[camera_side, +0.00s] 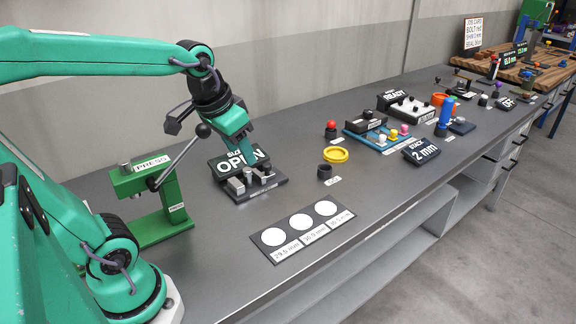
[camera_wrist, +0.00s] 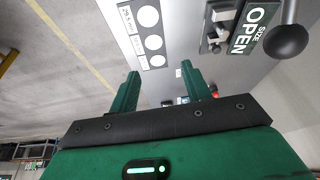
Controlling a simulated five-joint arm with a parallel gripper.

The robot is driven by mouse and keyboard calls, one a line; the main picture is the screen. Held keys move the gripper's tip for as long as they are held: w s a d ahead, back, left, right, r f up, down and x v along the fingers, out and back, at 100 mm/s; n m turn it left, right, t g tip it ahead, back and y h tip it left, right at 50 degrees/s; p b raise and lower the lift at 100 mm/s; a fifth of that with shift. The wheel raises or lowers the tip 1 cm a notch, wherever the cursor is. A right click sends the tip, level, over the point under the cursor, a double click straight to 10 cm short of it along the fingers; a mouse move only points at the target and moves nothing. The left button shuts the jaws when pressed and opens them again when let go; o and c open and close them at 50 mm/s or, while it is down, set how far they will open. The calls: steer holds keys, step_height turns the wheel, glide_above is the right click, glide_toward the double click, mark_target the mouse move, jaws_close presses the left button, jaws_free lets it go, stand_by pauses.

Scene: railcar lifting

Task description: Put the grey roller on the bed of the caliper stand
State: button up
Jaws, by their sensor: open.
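The caliper stand (camera_side: 268,187) is a dark base with grey metal blocks and a black sign reading SIZE OPEN. It also shows in the wrist view (camera_wrist: 208,42), at the top right. My gripper (camera_side: 248,158) points down above the stand, its fingers partly covering the sign. In the wrist view my gripper (camera_wrist: 160,76) has its fingers wide apart, with only bench between them. I cannot make out the grey roller for certain. A small dark grey cylindrical piece (camera_side: 324,173) stands by a label, right of the stand.
A green press (camera_side: 160,205) with a ball-ended lever stands close left of my gripper. A plate with three white circles (camera_side: 276,236) lies in front. A yellow ring (camera_side: 335,154), a red knob (camera_side: 331,127) and a 2 mm sign (camera_side: 421,150) stand right. Bare bench separates them.

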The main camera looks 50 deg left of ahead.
steer(key=s+d+f+t, duration=0.1)
steer(key=s+d, duration=0.3)
steer(key=s, duration=0.2)
steer(key=shift+m+h, duration=0.3)
steer(key=shift+m, duration=0.1)
